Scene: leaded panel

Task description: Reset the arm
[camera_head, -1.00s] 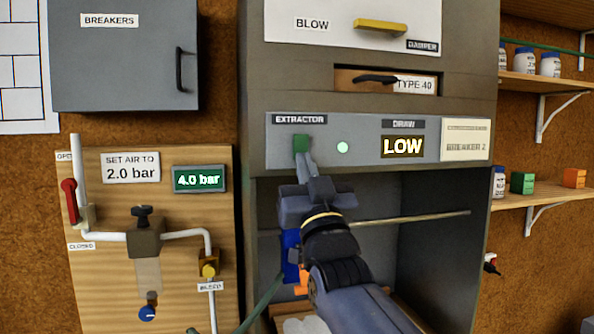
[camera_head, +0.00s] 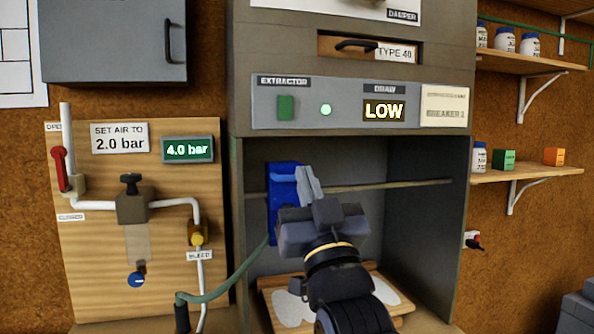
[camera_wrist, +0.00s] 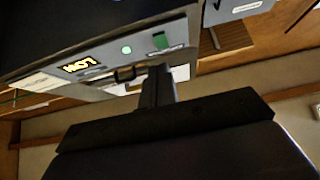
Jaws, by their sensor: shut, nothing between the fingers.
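My gripper (camera_head: 308,184) is shut and empty. In the head view it is in front of the hood opening, below the extractor panel and apart from it, with its fingertips pointing up beside a blue block-like part (camera_head: 284,205). In the wrist view my gripper (camera_wrist: 160,72) shows shut, with the panel beyond it. The green extractor switch (camera_head: 286,107) is on the grey panel, with a lit green lamp (camera_head: 326,110) to its right. The draw display (camera_head: 384,110) reads LOW.
A rod (camera_head: 400,185) runs across the hood opening. A wooden board (camera_head: 275,284) with pale pieces lies below my gripper. A green hose (camera_head: 222,290) runs at the left. The air gauge (camera_head: 187,150) reads 4.0 bar, above the valve pipes. Shelves with jars are at the right.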

